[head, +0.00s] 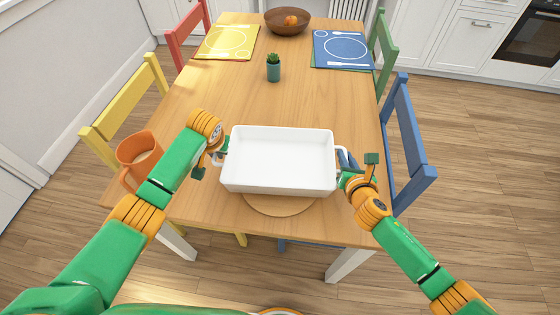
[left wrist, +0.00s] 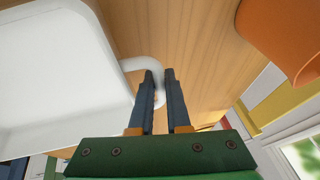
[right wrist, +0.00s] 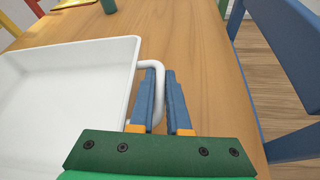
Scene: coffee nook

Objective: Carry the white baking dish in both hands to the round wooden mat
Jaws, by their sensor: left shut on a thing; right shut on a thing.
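The white baking dish (head: 280,181) is an empty rectangular dish with a looped handle at each end. My left gripper (head: 212,158) is shut on its left handle, which also shows in the left wrist view (left wrist: 136,63). My right gripper (head: 344,166) is shut on its right handle, seen between the fingers in the right wrist view (right wrist: 151,64). The round wooden mat (head: 280,207) lies near the table's front edge. The dish covers most of the mat, and only its front part shows. I cannot tell whether the dish touches the mat or hangs above it.
An orange mug-like container (head: 139,150) stands at the table's left front edge, close to my left arm. A potted plant (head: 273,68) stands behind the dish. A brown bowl (head: 288,22) and yellow (head: 226,42) and blue (head: 343,50) placemats are at the far end. Chairs surround the table.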

